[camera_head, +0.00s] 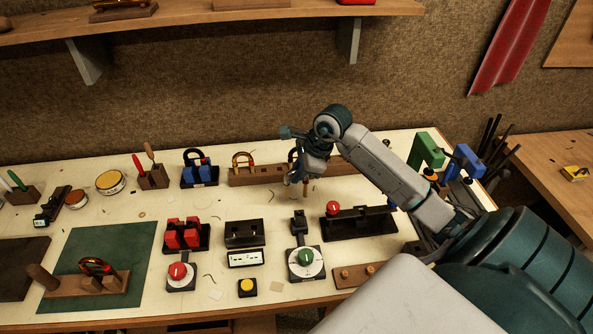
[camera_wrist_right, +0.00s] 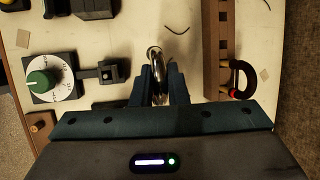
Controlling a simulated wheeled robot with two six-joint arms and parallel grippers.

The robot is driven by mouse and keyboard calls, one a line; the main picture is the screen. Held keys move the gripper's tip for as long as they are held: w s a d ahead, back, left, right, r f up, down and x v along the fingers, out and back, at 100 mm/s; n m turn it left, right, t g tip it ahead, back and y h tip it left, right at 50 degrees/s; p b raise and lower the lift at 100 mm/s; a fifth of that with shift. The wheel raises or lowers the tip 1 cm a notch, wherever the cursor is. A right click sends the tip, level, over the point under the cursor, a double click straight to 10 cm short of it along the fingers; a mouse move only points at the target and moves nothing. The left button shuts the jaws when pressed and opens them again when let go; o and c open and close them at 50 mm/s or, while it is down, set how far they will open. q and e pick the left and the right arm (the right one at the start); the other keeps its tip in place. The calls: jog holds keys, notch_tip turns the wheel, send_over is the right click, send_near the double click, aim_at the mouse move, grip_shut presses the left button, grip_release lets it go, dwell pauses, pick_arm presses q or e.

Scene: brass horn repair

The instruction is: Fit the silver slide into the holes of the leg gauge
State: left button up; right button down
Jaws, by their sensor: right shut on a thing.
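My right gripper (camera_head: 300,178) is over the middle of the bench, fingers pointing down. In the right wrist view its fingers (camera_wrist_right: 159,90) are shut on the shiny silver slide (camera_wrist_right: 156,63), whose curved end shows between the fingertips. The slide's far legs are hidden by the fingers. No piece is clearly marked as the leg gauge. A low black block (camera_head: 244,233) and a white-faced box with dark spots (camera_head: 246,258) stand left of and nearer than the gripper; I cannot tell which is the gauge. My left gripper is not in view.
A green-knob dial (camera_head: 305,258) with a small black block (camera_head: 298,222) stands in front of the gripper. A black fixture with a red knob (camera_head: 360,222) is to its right. A wooden rack (camera_head: 270,176) with curved pieces is behind. Red blocks (camera_head: 183,234) stand left.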

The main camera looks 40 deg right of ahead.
jog(key=shift+r, duration=0.1)
jog(key=shift+r+p, duration=0.75)
jog(key=shift+r, duration=1.7)
